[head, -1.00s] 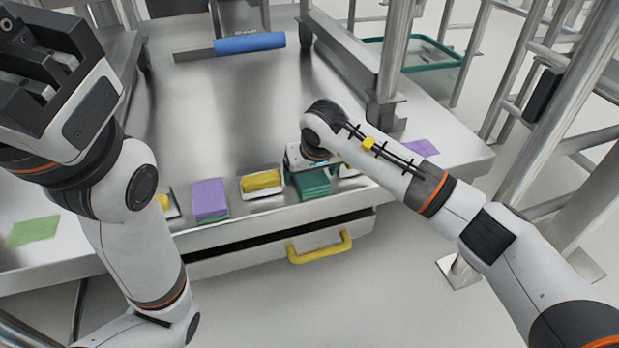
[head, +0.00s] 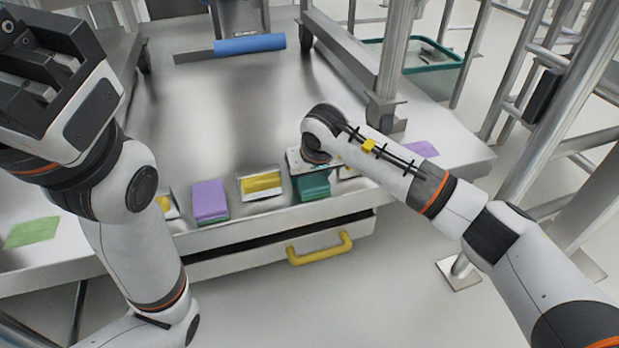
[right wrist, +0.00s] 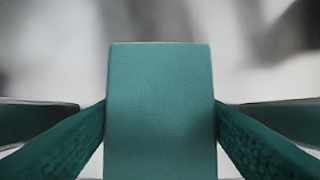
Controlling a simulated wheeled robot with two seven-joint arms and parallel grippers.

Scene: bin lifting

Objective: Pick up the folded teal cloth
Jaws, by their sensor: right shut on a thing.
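The folded teal cloth (head: 312,188) is at the front edge of the steel table, in the row of small items. My right gripper (head: 308,168) points down over it and is shut on it. In the right wrist view the teal cloth (right wrist: 160,110) fills the middle, with a finger against each side. In the head view the wrist hides its upper part, and I cannot tell whether it is clear of the table. My left gripper (head: 30,60) is raised at the upper left, away from the cloth; its jaw opening cannot be judged.
A purple folded cloth (head: 210,201) and a white tray (head: 264,193) with a yellow piece stand left of the teal cloth. A green sheet (head: 32,232) and a purple sheet (head: 422,149) lie flat. A yellow-handled drawer (head: 240,251) is below. The table's middle is clear.

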